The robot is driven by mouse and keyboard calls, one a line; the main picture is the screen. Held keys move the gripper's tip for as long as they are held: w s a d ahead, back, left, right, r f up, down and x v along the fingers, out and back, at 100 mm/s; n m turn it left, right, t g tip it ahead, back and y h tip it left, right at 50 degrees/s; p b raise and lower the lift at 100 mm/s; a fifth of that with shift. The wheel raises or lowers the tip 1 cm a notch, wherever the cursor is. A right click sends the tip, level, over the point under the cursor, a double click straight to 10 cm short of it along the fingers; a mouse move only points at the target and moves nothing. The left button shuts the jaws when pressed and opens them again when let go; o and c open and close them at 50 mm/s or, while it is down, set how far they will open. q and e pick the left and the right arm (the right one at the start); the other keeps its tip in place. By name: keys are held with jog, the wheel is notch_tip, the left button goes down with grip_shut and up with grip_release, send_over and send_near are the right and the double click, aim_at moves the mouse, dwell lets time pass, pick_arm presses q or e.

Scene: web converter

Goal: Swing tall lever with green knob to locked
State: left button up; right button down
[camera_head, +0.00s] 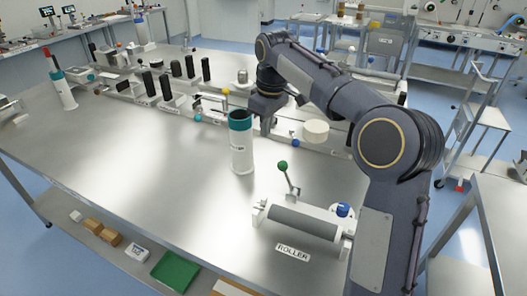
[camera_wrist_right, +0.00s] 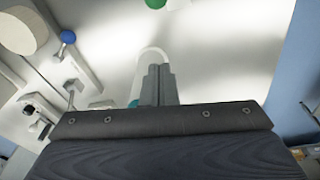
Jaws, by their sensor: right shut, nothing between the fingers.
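The tall lever with its green knob (camera_head: 283,165) stands on the roller unit (camera_head: 304,221) at the front right of the steel table, with its thin rod leaning a little left. The knob also shows at the top edge of the right wrist view (camera_wrist_right: 155,3), cut off by the frame. My right gripper (camera_head: 267,127) is above the table, behind and apart from the knob, beside the teal-topped white canister (camera_head: 240,145). Its fingers are together and empty in the right wrist view (camera_wrist_right: 158,70). My left gripper is not in view.
The canister stands left of my right gripper. A blue knob (camera_head: 343,210) sits at the roller unit's right end. A white round part (camera_head: 316,130) and a small blue ball (camera_head: 295,143) are right of my gripper. The table's front left is clear.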

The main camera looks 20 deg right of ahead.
aim_at(282, 166)
jog(key=shift+s, duration=0.1)
notch_tip(282, 166, down, 9)
jog(key=s+d, duration=0.1)
jog(key=s, duration=0.1)
jog(key=shift+d, duration=0.3)
dwell(0.3)
dwell(0.4)
